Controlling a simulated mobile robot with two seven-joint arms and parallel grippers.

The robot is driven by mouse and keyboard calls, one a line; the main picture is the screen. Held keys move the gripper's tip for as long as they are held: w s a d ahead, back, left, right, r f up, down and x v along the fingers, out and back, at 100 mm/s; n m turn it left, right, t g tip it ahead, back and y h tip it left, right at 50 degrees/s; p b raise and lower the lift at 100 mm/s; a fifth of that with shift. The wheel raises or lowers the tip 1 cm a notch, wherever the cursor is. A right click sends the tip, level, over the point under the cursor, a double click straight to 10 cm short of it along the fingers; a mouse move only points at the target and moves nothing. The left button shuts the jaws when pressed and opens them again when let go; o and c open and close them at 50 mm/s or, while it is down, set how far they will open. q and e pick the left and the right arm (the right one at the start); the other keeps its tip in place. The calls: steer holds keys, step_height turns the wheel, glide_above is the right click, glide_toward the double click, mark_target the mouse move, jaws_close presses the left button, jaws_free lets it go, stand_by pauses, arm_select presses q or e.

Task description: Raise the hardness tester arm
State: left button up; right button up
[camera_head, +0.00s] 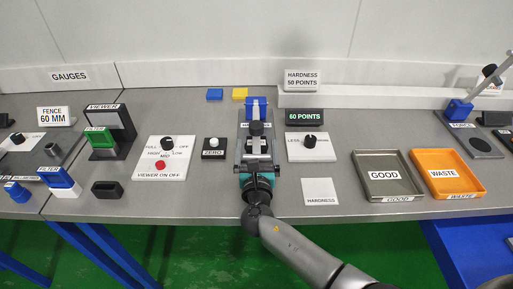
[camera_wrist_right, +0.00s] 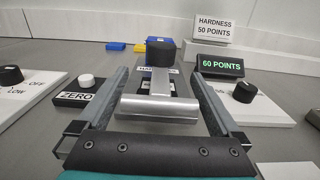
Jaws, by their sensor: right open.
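The hardness tester (camera_head: 256,104) has a blue body at the back of the bench, and its label is partly hidden. Its arm shows best in the right wrist view as a silver crossbar (camera_wrist_right: 158,108) on a short stem, with a black knob (camera_wrist_right: 160,52) behind it. My right gripper (camera_head: 255,138) reaches in from the front. Its fingers are open, one on each side of the silver part, with visible gaps. The fingers also show in the right wrist view (camera_wrist_right: 160,82). The green display (camera_head: 304,117) reads 60 POINTS. My left gripper is not in view.
A HARDNESS 50 POINTS sign (camera_head: 302,81) stands behind. The ZERO button box (camera_head: 213,148) is close left, and a LESS knob panel (camera_head: 310,147) close right. GOOD (camera_head: 412,167) and WASTE (camera_head: 466,157) trays lie further right. A white HARDNESS plate (camera_head: 320,191) is at front right.

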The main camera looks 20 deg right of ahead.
steer(key=shift+w, duration=0.2)
jaws_close()
stand_by(0.8)
